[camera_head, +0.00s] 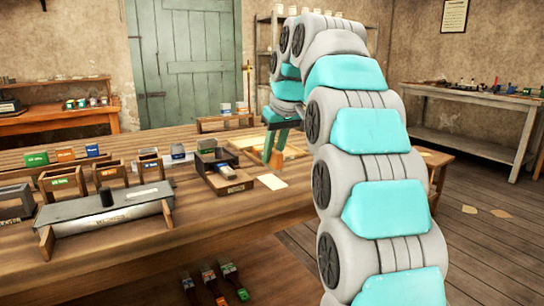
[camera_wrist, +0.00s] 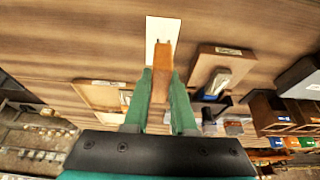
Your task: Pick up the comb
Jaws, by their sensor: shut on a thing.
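My gripper (camera_head: 273,156) is in the middle of the head view, above the wooden table, with its green fingers pointing down. In the wrist view my gripper (camera_wrist: 164,80) is shut on an orange-brown, flat piece, which I take to be the comb (camera_wrist: 161,58). The comb sticks out a little past the fingertips, over a white card (camera_wrist: 158,25).
The white card also lies on the table in the head view (camera_head: 272,182). Small labelled boxes (camera_head: 62,183) and a long grey-topped device (camera_head: 108,208) fill the table's left. A shallow tray (camera_head: 243,143) lies behind my gripper.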

